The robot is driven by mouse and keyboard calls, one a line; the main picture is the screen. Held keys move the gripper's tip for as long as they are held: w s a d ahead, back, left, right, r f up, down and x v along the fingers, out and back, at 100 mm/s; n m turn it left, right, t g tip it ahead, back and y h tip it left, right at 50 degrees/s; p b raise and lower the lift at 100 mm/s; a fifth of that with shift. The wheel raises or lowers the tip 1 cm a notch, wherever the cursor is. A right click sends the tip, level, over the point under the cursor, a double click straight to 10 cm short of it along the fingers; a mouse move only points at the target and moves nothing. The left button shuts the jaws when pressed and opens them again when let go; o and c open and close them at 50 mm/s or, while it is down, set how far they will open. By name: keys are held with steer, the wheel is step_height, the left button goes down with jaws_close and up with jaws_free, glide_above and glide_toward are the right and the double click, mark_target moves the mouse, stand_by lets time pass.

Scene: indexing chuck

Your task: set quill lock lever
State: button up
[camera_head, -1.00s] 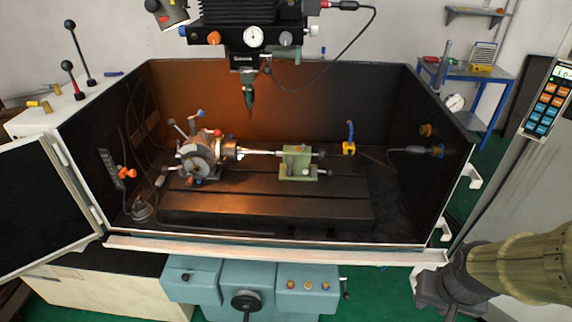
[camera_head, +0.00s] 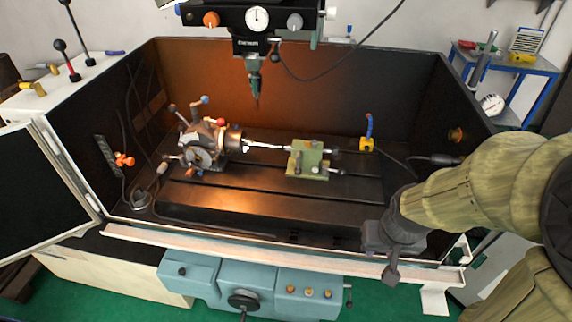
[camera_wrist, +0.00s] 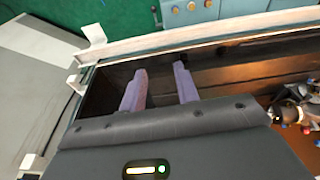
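The machine head (camera_head: 262,40) hangs at the top centre of the head view, partly cut off by the picture's upper edge. It carries an orange knob (camera_head: 210,19), a round dial (camera_head: 257,18), a grey knob (camera_head: 295,20) and a white-tipped handle (camera_head: 330,13). I cannot tell for sure which of these is the quill lock lever. A pointed tool (camera_head: 255,85) hangs below the head. My gripper (camera_head: 390,270) is near the enclosure's front right rim, far below the head. In the wrist view its two purple fingers (camera_wrist: 161,82) are apart with nothing between them.
The indexing chuck (camera_head: 205,148) and a green tailstock (camera_head: 306,158) stand on the dark table inside the enclosure. A cable (camera_head: 350,65) loops right of the head. An open door (camera_head: 40,205) is at left.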

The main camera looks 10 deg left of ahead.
mark_target(298, 166)
stand_by(0.3)
steer(key=w+a+f+m+t+y+b, duration=0.1)
steer(key=w+a+f+m+t+b, duration=0.4)
steer(key=m, duration=1.2)
steer(key=w+a+f+m+t+y+b, duration=0.1)
steer(key=w+a+f+m+t+b, duration=0.4)
steer(key=m, duration=1.2)
steer(key=w+a+f+t, duration=0.3)
steer(key=w+a+t, duration=0.2)
steer(key=w+a, duration=0.2)
steer(key=shift+w+a+f+y, duration=0.25)
steer(key=shift+w+a+y, duration=0.15)
steer(key=shift+w, duration=0.85)
steer(key=shift+w, duration=0.1)
steer(key=w+a, duration=0.1)
steer(key=w, duration=0.4)
steer(key=w+p, duration=0.1)
steer(key=w, duration=0.5)
steer(key=w+a+p, duration=0.1)
steer(key=w, duration=0.5)
steer(key=shift+a, duration=0.35)
